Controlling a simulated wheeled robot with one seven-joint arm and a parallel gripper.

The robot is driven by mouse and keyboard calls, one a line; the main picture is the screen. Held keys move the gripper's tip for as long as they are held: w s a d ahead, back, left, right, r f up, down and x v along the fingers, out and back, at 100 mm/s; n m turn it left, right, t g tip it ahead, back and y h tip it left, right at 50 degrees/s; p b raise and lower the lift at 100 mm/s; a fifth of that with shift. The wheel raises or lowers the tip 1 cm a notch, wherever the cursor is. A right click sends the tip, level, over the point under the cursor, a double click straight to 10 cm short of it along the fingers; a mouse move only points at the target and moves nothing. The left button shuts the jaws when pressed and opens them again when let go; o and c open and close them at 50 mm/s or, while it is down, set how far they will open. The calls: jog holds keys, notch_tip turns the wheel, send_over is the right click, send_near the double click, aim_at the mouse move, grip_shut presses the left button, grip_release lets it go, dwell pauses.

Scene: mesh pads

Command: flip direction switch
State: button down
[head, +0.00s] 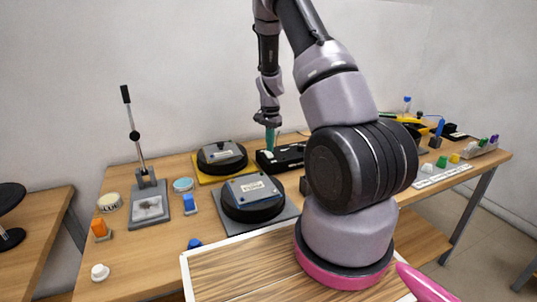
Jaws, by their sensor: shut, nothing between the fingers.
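My gripper (270,141) points down at the back of the table, with teal fingers shut and nothing seen between them. It is over or in front of the left part of a low black box (292,152); I cannot tell whether the tips touch it. The box's top is small and partly covered by the fingers and my arm. No readable label marks the direction switch, so I cannot tell for certain which part it is.
Two round black pads, one on a yellow base (207,179) and one on a grey base (285,213), stand near the box. A tall lever (134,135) rises at the left. Orange (100,229) and blue (190,204) pieces stand nearby. My arm hides the table's middle right.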

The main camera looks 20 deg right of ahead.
jog(key=shift+r, duration=2.65)
notch_tip(320, 180, up, 13)
jog(key=n+t+y, duration=0.1)
jog(key=n+t, duration=0.1)
send_over(270, 155)
jog(key=s+a, duration=0.4)
jog(key=s+a+r+n+t, duration=0.1)
jog(key=s+a+r, duration=0.2)
jog(key=s+r, duration=0.45)
jog(key=s+a+r+n+t, duration=0.2)
jog(key=s+r, duration=0.3)
jog(key=s, duration=0.3)
jog(key=s+a+r+n+t+y, duration=0.1)
jog(key=s+a+r+n+t, duration=0.1)
jog(key=s+r, duration=0.4)
jog(key=s+a, duration=0.1)
jog(key=s, duration=0.2)
jog(key=shift+s+a+n, duration=0.3)
jog(key=shift+a+n, duration=0.05)
jog(key=shift+n, duration=0.05)
jog(key=shift+r, duration=0.1)
